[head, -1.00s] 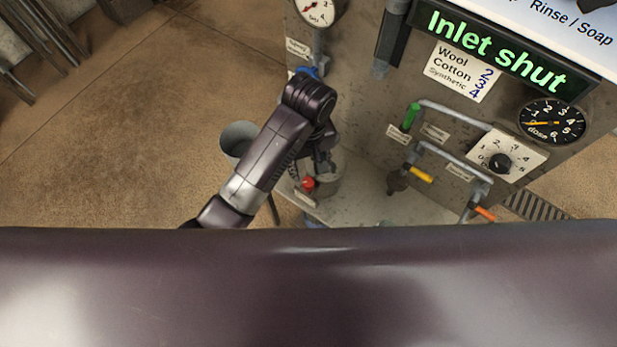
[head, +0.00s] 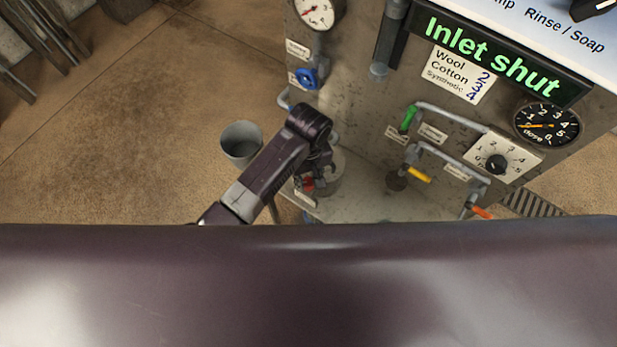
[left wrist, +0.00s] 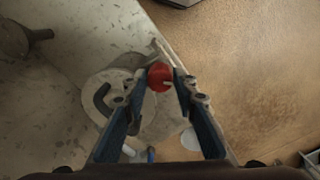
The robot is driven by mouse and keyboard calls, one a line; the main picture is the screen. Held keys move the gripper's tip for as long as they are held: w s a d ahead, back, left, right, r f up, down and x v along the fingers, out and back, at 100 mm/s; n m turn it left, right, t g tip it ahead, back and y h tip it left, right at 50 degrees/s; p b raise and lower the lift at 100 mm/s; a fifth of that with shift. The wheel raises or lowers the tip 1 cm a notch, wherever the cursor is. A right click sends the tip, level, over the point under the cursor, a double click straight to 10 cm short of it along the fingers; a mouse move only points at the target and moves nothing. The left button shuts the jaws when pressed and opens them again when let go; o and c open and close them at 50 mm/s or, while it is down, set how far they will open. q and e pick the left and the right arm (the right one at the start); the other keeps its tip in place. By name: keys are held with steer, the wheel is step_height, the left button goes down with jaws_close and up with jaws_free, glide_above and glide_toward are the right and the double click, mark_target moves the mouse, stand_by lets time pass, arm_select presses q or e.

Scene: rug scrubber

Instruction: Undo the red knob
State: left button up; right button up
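The red knob (head: 308,184) is low on the left of the grey machine, partly hidden by my left gripper (head: 320,177). In the left wrist view the red knob (left wrist: 160,77) is round and lies between the two fingertips of my left gripper (left wrist: 161,75). The fingers stand apart, one on each side of it, with slim gaps; I see no clear contact. A pale round canister or lid (left wrist: 110,93) with a dark curved handle is beside the knob. My right gripper is not in view.
The machine front carries a blue valve wheel (head: 312,76), a green lever (head: 408,118), a yellow lever (head: 418,174), an orange lever (head: 482,212) and a dial (head: 497,163). The display (head: 495,55) reads "Inlet shut". A grey bucket (head: 241,141) stands left of my arm.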

arm_select(q)
jaws_close()
steer(key=shift+m, duration=0.4)
steer(key=m, duration=0.4)
steer(key=shift+m, duration=0.4)
steer(key=m, duration=0.6)
steer(key=shift+w+a, duration=0.1)
steer(key=m, duration=0.6)
steer(key=shift+m, duration=0.4)
steer(key=m, duration=0.5)
steer(key=shift+r, duration=0.1)
steer(key=shift+m, duration=0.4)
